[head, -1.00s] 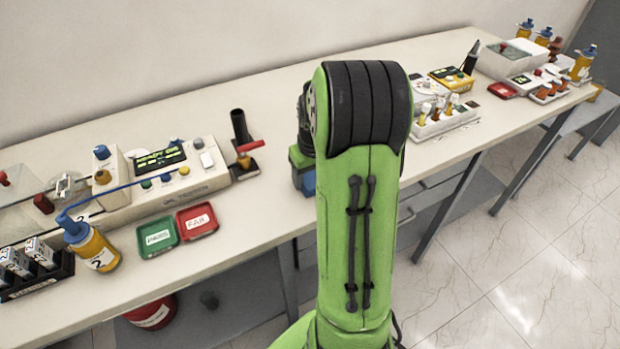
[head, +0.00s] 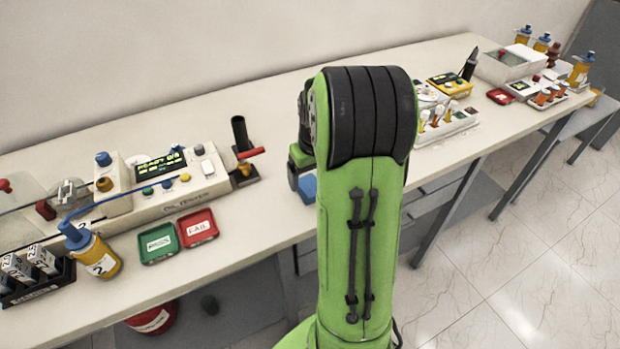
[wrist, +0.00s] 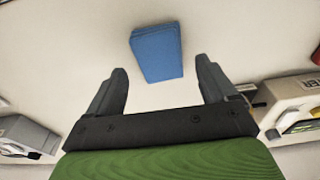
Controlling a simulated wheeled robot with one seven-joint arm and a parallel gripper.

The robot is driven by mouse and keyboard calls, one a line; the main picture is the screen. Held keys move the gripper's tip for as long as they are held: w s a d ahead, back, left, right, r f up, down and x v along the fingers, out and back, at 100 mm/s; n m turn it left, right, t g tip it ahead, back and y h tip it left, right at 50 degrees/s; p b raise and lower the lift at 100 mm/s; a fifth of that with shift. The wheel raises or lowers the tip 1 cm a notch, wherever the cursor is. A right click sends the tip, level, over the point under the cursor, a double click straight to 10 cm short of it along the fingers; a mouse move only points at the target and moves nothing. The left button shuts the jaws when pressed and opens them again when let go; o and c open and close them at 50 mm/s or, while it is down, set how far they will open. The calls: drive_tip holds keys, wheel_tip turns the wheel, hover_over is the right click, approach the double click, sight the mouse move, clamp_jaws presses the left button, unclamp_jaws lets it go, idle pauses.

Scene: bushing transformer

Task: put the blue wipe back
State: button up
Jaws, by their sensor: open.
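The blue wipe (wrist: 157,52) lies flat on the pale bench top, ahead of my gripper and roughly centred between its fingers in the wrist view. A small part of the wipe (head: 308,187) also shows in the head view, beside my green arm. My gripper (wrist: 162,80) is open and empty, with its two dark fingers apart on either side below the wipe. The wipe is apart from both fingers. In the head view my arm hides most of the gripper and part of the wipe.
Left of my arm stand a tester (head: 160,180) with a lit display, a green tray (head: 159,242), a red tray (head: 197,227) and a blue-capped bottle (head: 95,252). A white rack of vials (head: 446,125) stands to the right. Bench around the wipe looks clear.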

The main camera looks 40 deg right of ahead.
sight(313, 190)
wheel_tip(313, 190, up, 9)
drive_tip(key=s+p, duration=0.1)
drive_tip(key=p, duration=0.1)
drive_tip(key=s+a+r+n+t, duration=0.15)
drive_tip(key=a+r, duration=0.35)
drive_tip(key=a, duration=0.5)
drive_tip(key=s+a+n+t, duration=0.1)
drive_tip(key=s+a+t, duration=0.1)
drive_tip(key=s+a, duration=1)
drive_tip(key=shift+s+a+n, duration=0.25)
drive_tip(key=shift+a+n, duration=0.1)
drive_tip(key=shift+a, duration=0.15)
drive_tip(key=shift+r+p, duration=0.95)
drive_tip(key=shift+p, duration=0.05)
drive_tip(key=shift+c, duration=0.2)
